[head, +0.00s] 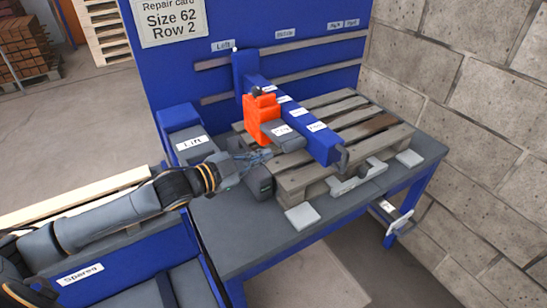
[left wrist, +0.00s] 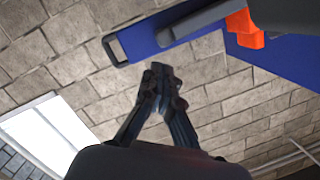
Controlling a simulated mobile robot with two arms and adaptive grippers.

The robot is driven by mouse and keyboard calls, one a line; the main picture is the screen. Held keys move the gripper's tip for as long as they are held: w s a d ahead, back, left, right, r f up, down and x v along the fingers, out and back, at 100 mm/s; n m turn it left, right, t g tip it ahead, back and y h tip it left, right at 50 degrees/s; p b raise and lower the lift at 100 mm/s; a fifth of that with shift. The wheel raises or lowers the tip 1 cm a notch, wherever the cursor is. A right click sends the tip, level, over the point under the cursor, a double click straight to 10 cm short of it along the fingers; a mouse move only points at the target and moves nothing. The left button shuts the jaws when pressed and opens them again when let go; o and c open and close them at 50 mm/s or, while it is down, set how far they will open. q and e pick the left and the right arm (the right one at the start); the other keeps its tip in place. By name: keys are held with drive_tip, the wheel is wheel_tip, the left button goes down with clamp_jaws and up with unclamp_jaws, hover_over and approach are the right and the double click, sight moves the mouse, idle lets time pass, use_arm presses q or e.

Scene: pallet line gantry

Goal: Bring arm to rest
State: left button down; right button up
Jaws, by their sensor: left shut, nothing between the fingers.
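My left arm (head: 120,212) reaches in from the left in the head view, over the blue bench. My left gripper (head: 262,156) is at the near left side of the wooden pallet (head: 350,117), beside a dark grey block and below the orange unit (head: 262,118). In the left wrist view my left gripper (left wrist: 161,70) is shut and empty, its fingertips together in front of the block wall. I cannot tell whether it touches anything. My right gripper shows in neither view.
A blue gantry beam (head: 300,122) lies across the pallet and carries the orange unit. A blue box labelled Lift (head: 180,125) stands left of the pallet. A blue back panel (head: 190,70) with a repair card (head: 170,18) rises behind. A block wall (head: 470,110) closes the right side.

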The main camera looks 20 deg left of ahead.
use_arm(q)
drive_tip(key=shift+s+r, duration=0.25)
drive_tip(key=shift+s, duration=0.1)
